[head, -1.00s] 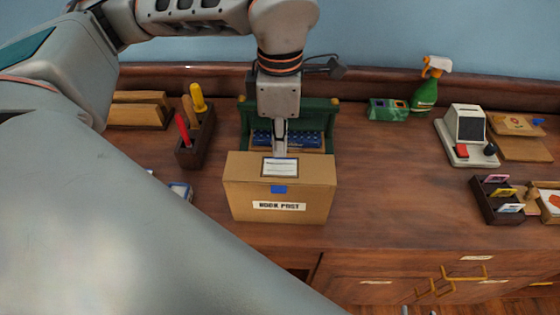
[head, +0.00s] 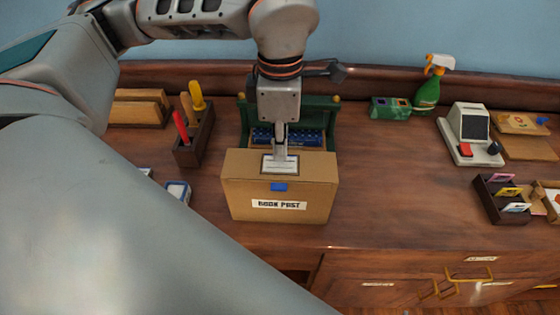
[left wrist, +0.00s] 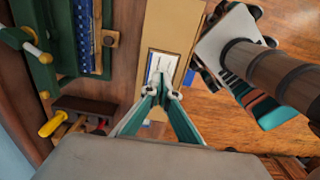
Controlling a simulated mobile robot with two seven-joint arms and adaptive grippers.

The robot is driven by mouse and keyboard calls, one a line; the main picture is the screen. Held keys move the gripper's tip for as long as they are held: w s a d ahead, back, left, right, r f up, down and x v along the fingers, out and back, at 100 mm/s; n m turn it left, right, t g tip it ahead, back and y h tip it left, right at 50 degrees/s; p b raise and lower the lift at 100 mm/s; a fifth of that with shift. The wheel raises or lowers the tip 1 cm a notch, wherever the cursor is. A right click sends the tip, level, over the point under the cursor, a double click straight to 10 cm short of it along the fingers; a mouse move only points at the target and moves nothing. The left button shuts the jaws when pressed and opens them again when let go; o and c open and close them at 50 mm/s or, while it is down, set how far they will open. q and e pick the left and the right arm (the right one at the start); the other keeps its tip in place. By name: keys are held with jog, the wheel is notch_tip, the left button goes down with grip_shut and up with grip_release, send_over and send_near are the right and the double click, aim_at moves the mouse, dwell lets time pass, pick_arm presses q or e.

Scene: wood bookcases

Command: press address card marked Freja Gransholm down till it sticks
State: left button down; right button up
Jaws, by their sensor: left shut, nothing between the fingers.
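A brown cardboard box (head: 240,200) labelled "BOOK POST" stands upright on the wooden counter. A white card (head: 289,168) with a dark edge and lines lies flat on its top; its writing is too small to read. In the left wrist view the fingertips (left wrist: 164,90) overlap the card (left wrist: 162,65). I cannot tell whether they touch it. My right gripper is out of view.
A green rack (head: 330,125) with blue contents stands right behind the box. A dark tool holder (head: 194,150) is to the left. A card holder (head: 497,205), a card terminal (head: 466,132) and a spray bottle (head: 427,95) are to the right. The counter right of the box is clear.

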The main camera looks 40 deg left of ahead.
aim_at(280, 164)
pick_arm(q)
jog(key=shift+f+b, duration=0.85)
jog(key=shift+f, duration=0.2)
dwell(0.7)
jog(key=shift+r, duration=0.2)
dwell(0.7)
jog(key=shift+r+p, duration=0.8)
jog(key=shift+r, duration=0.4)
jog(key=shift+r+p, duration=1.25)
jog(key=shift+r, duration=0.9)
